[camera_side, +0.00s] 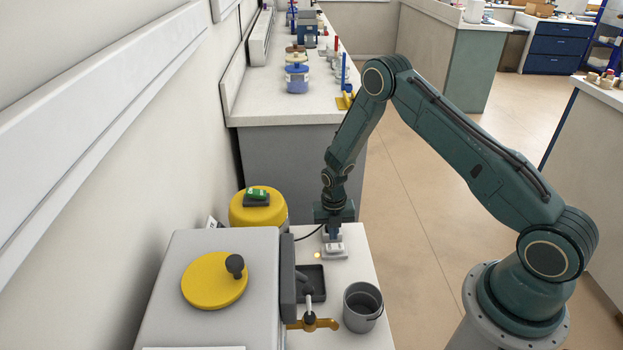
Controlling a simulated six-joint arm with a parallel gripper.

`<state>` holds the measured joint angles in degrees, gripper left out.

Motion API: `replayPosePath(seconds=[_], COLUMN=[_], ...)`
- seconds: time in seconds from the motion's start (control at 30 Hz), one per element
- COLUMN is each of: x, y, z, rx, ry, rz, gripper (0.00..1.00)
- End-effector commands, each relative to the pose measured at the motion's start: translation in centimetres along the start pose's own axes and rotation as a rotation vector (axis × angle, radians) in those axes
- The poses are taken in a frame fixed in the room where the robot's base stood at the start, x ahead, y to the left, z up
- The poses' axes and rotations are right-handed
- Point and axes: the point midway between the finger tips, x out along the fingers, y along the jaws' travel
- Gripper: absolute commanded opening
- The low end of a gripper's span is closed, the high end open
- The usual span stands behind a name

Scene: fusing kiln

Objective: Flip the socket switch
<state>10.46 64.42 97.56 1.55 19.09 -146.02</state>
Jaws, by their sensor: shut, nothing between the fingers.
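A small white socket unit (335,252) lies on the pale worktop, to the right of the kiln. My gripper (333,238) points straight down over the socket's far part, with its fingers shut and nothing between them. The fingertips are at or just above the socket; I cannot tell whether they touch it. The switch itself is too small to make out and is partly hidden by the fingers. A dark cord (309,234) runs left from near the socket.
The grey kiln (180,300) with a yellow disc and black knob stands at left. A black tray (318,270), grey bucket (361,325) and orange handle (312,322) are in front of the socket. A yellow drum (245,216) stands behind left. Free worktop (359,264) lies right of the socket.

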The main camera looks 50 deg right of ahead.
Motion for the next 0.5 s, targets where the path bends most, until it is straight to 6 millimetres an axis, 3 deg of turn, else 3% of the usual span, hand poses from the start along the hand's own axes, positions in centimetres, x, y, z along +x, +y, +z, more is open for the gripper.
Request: replayPosePath(seconds=[0.5], x=[-7.7], y=[0.0], z=[0.0], rx=[0.0], ry=[-0.002], rz=[0.001], gripper=[0.0])
